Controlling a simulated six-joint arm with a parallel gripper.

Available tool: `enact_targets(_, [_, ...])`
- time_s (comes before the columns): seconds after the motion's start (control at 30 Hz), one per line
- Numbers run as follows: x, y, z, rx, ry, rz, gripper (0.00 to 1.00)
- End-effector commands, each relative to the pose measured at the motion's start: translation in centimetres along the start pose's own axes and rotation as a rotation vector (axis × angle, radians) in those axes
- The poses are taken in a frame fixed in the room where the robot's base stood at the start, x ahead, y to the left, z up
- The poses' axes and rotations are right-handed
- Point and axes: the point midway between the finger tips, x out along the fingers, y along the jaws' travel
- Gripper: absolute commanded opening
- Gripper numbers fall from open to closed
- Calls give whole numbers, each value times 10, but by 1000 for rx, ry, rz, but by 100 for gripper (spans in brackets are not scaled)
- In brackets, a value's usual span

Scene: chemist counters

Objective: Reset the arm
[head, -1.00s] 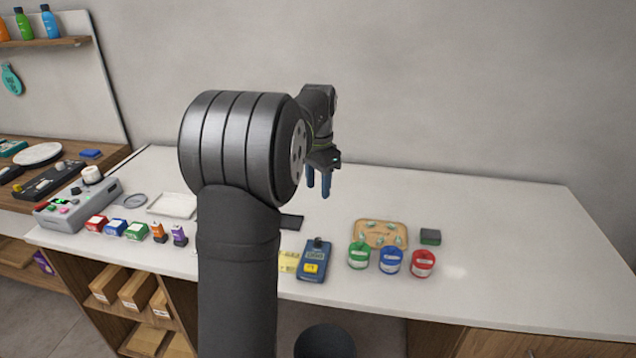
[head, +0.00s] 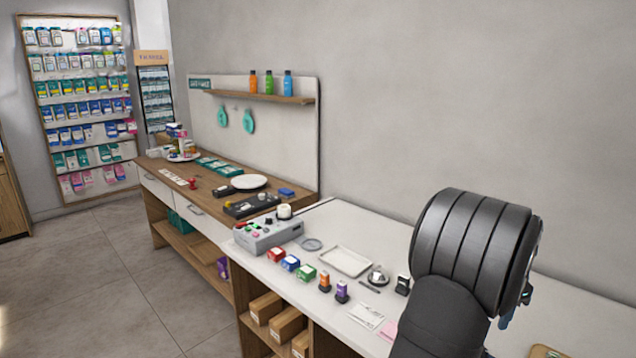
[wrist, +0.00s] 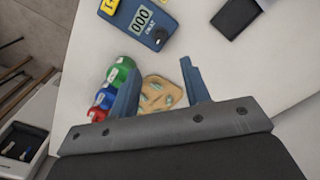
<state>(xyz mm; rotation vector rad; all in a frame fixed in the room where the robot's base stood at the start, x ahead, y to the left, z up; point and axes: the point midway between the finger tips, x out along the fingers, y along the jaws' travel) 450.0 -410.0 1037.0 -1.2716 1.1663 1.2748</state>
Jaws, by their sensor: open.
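My gripper (wrist: 160,92) is open in the wrist view, its two blue fingers spread apart above the white counter (wrist: 225,65). Nothing is held between the fingers. A wooden board with small pale green pieces (wrist: 162,94) shows below, between the fingers. In the head view my arm stands at the right and hides most of the gripper; only a bit of blue finger shows beside the arm.
Green, blue and red tubs (wrist: 103,98) sit left of the fingers. A blue meter (wrist: 146,22) and a dark block (wrist: 236,18) lie farther off. In the head view, a grey device (head: 268,233), a white tray (head: 346,262) and small boxes (head: 290,263) stand left of my arm.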

Motion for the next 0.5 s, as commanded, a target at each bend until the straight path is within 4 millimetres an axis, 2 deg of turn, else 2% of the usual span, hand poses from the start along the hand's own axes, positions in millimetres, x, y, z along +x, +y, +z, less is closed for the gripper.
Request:
enact_targets(0.03, [12,0,0,0,-3,2,43])
enact_targets(0.2, [46,1,0,0,-3,3,43])
enact_targets(0.5, [97,0,0,0,0,0,43])
